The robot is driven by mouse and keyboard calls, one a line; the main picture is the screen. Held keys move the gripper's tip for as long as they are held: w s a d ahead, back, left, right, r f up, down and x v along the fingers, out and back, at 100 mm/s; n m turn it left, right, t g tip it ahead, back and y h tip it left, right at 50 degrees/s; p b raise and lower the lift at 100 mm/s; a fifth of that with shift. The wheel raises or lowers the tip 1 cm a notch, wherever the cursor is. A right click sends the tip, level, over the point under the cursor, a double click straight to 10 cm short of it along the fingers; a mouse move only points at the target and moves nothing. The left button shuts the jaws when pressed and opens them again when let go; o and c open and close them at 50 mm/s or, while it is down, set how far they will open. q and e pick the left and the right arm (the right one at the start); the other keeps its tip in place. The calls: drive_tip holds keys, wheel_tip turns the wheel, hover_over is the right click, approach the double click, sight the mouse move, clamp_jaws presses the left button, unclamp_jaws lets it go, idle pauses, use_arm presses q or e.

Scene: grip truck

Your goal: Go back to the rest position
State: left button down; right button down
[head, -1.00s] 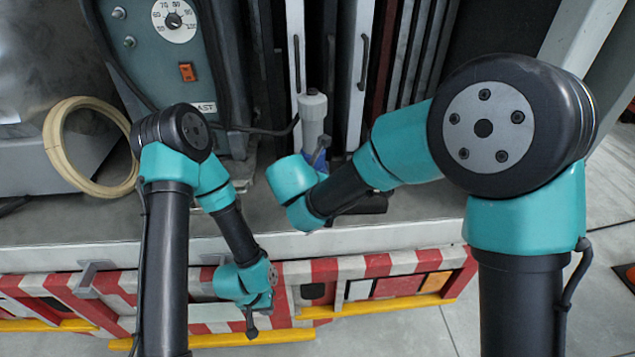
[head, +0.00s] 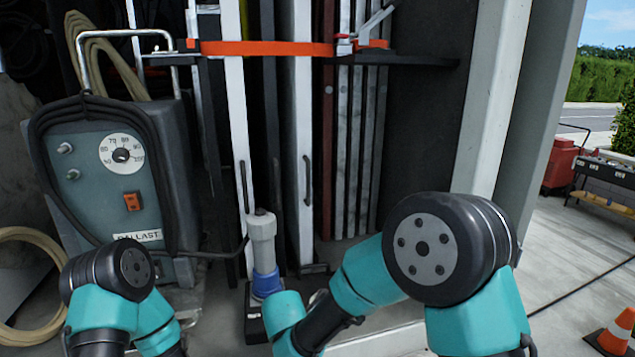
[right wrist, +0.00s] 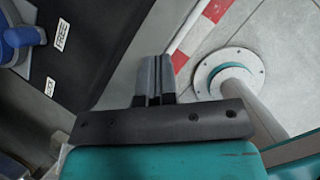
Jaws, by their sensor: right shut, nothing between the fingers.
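My right gripper (right wrist: 155,62) is shut and empty in the right wrist view, its two grey fingers together. In the head view my right arm crosses the lower right, and its gripper cannot be made out there. My left arm is at the lower left of the head view; its gripper is out of frame. A grey upright handle with a blue collar (head: 263,250) stands on a black base near my right arm's wrist. In the right wrist view a blue part (right wrist: 20,38) and a black labelled plate (right wrist: 75,50) lie left of the fingers, apart from them.
A grey-green ballast box (head: 95,190) with a dial stands at left, beside a coiled tan hose (head: 22,318). Tall panels (head: 303,140) stand behind an orange strap (head: 265,48). A pale post (head: 490,120) rises right of them. A traffic cone (head: 617,330) stands on open floor at right.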

drive_tip(key=s+d+f+m+g+y, duration=0.2)
drive_tip(key=s+d+f+m+y, duration=0.1)
drive_tip(key=s+d+f+m, duration=0.6)
drive_tip(key=s+d+f+m+g+y, duration=0.2)
drive_tip(key=s+d+f+m, duration=0.8)
drive_tip(key=m, duration=1.2)
drive_tip(key=d+f, duration=0.4)
drive_tip(key=d, duration=0.3)
drive_tip(key=shift+s+d+f+y, duration=0.2)
drive_tip(key=shift+d+f+y, duration=0.05)
drive_tip(key=shift+d+y, duration=0.15)
